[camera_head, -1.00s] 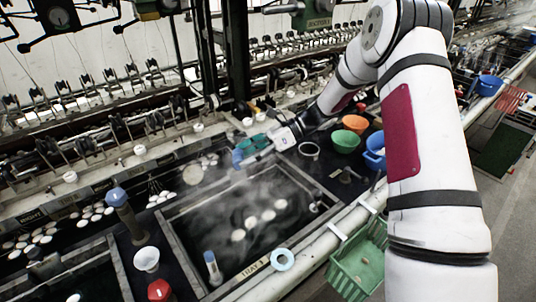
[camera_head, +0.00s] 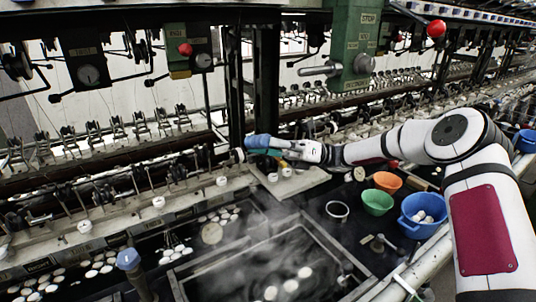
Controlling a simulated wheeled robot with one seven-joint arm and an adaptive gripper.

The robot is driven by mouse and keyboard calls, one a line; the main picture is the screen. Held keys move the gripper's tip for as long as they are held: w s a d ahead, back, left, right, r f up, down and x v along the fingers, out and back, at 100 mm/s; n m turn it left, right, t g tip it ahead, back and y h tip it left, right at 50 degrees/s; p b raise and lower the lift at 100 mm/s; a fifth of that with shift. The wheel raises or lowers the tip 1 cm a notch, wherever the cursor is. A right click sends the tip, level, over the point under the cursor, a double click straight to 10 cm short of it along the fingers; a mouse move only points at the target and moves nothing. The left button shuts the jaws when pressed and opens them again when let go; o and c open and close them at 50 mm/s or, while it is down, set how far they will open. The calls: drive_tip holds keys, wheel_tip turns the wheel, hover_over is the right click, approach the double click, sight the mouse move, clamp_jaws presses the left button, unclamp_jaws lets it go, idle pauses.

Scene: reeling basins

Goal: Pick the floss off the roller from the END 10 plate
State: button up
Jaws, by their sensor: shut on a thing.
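My gripper (camera_head: 280,150) is near the middle of the head view, reaching left over the machine's ledge beside a dark upright post. It is shut on a blue-ended thing (camera_head: 258,141), whose blue end points left; a teal part shows beside it. What this thing is cannot be told clearly. The row of reeling ends and rollers (camera_head: 120,175) runs behind and left of my gripper. I cannot make out the floss or a plate reading END 10. The gripper hides part of the row behind it, and I cannot tell whether the held thing touches a roller.
A steaming basin (camera_head: 285,262) with white cocoons lies below. A green control box (camera_head: 357,45) hangs above. A blue-topped post (camera_head: 128,259) stands at lower left.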

drive_tip(key=w+a+f+b, duration=0.3)
drive_tip(key=w+f+b, duration=0.1)
drive_tip(key=w+f, duration=0.1)
drive_tip(key=shift+a+f+b, duration=0.25)
drive_tip(key=shift+b, duration=0.15)
drive_tip(key=shift+w+d+b, duration=0.3)
drive_tip(key=shift+d+b, duration=0.05)
drive_tip(key=shift+b, duration=0.1)
idle(0.5)
drive_tip(key=shift+s+a, duration=0.5)
drive_tip(key=shift+a, duration=0.25)
drive_tip(key=shift+w+d+f+b, duration=0.1)
drive_tip(key=shift+w+d+b, duration=0.4)
drive_tip(key=shift+d, duration=0.25)
drive_tip(key=shift+s+a+p, duration=0.35)
drive_tip(key=shift+s+a, duration=0.15)
drive_tip(key=shift+a, duration=0.25)
drive_tip(key=shift+w+d, duration=0.2)
idle(0.4)
drive_tip(key=shift+w+d+b, duration=0.2)
drive_tip(key=shift+d+b, duration=0.1)
drive_tip(key=shift+b, duration=0.15)
drive_tip(key=shift+w+d+b, duration=0.1)
drive_tip(key=shift+d+b, duration=0.15)
drive_tip(key=shift+b, duration=0.1)
